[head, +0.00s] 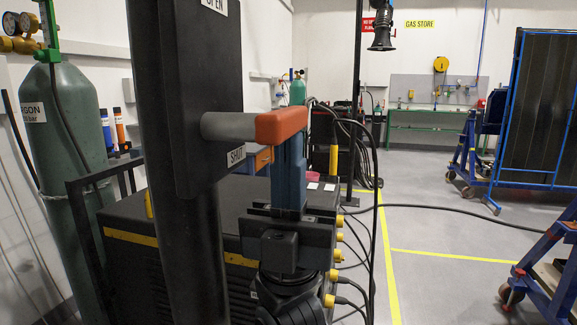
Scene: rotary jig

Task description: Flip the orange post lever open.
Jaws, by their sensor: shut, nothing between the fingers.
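The dark upright post (195,60) stands left of centre, with an OPEN label (214,4) at the top and a SHUT label (236,155) lower down. A grey round stub (226,126) sticks out to the right from the post's plate. The orange lever (282,126) is at the stub's right end, nearly level, at a height just above the SHUT label. My gripper (290,145) points upward, with its blue-grey fingers shut and empty directly below the lever's right end. The fingertips are hidden by the lever or touch its underside; I cannot tell which.
A dark machine with yellow edging (130,238) and cables stands behind the post. A green gas cylinder (70,125) is at the left. Open floor (430,225) lies to the right, with blue wheeled frames (485,180) beyond.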

